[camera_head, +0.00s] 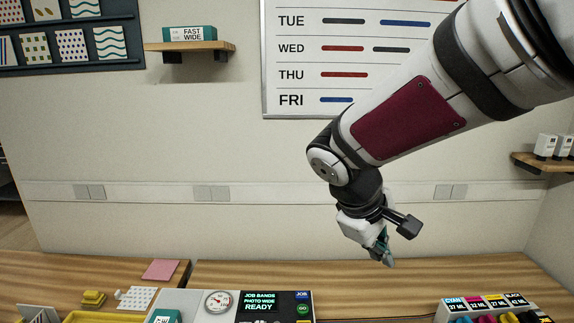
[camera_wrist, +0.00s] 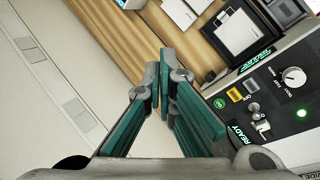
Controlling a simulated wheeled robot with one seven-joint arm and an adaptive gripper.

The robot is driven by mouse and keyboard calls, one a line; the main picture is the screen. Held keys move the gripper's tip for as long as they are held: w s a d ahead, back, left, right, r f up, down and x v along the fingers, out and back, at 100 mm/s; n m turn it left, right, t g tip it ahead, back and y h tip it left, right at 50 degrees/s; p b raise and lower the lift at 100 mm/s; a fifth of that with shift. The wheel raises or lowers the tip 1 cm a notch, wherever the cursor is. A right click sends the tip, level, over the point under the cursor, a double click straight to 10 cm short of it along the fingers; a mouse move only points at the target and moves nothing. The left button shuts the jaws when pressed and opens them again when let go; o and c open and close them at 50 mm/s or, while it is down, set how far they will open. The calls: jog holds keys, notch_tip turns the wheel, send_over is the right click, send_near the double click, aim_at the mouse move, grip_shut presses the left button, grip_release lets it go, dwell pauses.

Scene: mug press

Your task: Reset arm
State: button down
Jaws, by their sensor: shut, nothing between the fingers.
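My gripper (camera_head: 387,258) hangs from my arm at the right of the head view, fingers pointing down, in the air near the wall and above the back of the wooden bench (camera_head: 240,275). In the wrist view my gripper (camera_wrist: 162,85) shows its teal-lined fingers brought together at the tips with nothing between them. The press control panel (camera_head: 275,306) stands at the bottom of the head view, with a gauge, a screen reading READY and a green GO button. The panel also shows in the wrist view (camera_wrist: 285,105), right of the fingers and apart from them.
An ink cartridge rack (camera_head: 495,305) stands at the bottom right. A pink pad (camera_head: 161,269) and a yellow tray (camera_head: 105,316) are at the lower left. Wall shelves (camera_head: 190,46) and a weekday board (camera_head: 290,60) are behind. Bench between panel and rack looks mostly clear.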

jog(key=s+d+r+m+t+y, duration=0.1)
jog(key=s+m, duration=0.3)
jog(key=s, duration=0.5)
jog(key=s+d+r+m+t+y, duration=0.1)
jog(key=s+r+m+y, duration=0.3)
jog(key=s, duration=0.4)
jog(key=shift+s+r+t, duration=0.25)
jog(key=shift+s+t, duration=0.05)
jog(key=shift+s, duration=0.05)
